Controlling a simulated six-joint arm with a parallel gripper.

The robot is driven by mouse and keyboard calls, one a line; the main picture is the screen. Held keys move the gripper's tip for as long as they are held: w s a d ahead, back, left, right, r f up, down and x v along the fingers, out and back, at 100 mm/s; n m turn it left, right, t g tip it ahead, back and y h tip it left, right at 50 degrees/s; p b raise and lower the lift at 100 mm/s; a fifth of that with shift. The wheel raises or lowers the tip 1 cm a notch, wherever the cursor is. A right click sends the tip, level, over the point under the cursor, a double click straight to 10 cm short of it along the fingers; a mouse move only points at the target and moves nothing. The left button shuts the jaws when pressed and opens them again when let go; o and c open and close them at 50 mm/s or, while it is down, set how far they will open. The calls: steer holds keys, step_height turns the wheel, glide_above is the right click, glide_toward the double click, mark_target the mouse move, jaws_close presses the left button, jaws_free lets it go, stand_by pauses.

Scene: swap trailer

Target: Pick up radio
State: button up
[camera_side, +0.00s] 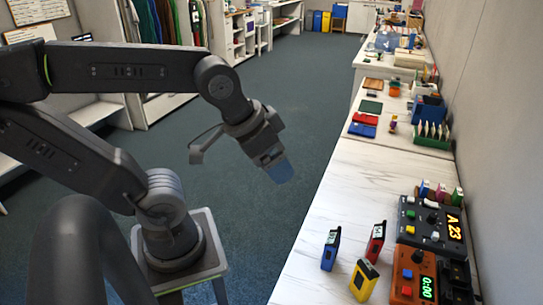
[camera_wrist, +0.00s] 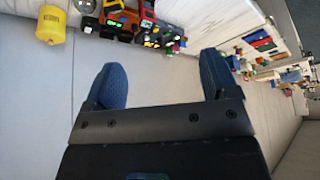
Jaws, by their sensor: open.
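Three small handheld radios stand upright on the white table in the side view: a blue one (camera_side: 331,249), a red one (camera_side: 376,242) and a yellow one (camera_side: 363,281) nearest the camera. My gripper (camera_side: 279,171) is in the air left of the table, well apart from the radios, with its blue fingertips pointing down and to the right. In the wrist view my gripper (camera_wrist: 160,88) shows two blue fingers spread wide with nothing between them. A yellow object (camera_wrist: 52,24) shows at the top left of the wrist view; I cannot tell whether it is the yellow radio.
A black device (camera_side: 432,222) reading "A 23" and an orange device (camera_side: 413,275) reading "0:00" stand at the table's right side by the wall. Red and blue flat items (camera_side: 364,125) and a green rack (camera_side: 430,138) lie farther back. The white tabletop (camera_side: 350,195) is clear in the middle.

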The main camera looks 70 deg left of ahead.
steer(key=c, duration=0.3)
steer(key=shift+c, duration=0.2)
steer(key=m+g, duration=0.6)
steer(key=m, duration=1.2)
glide_above(368, 267)
step_height(368, 267, down, 12)
steer(key=f, duration=0.6)
steer(key=w+f, duration=0.1)
steer(key=f, duration=0.1)
steer(key=shift+f, duration=0.4)
steer(key=shift+s+f, duration=0.2)
steer(key=shift+f, duration=1.15)
steer(key=shift+s+f, duration=0.2)
steer(key=shift+f, duration=1.15)
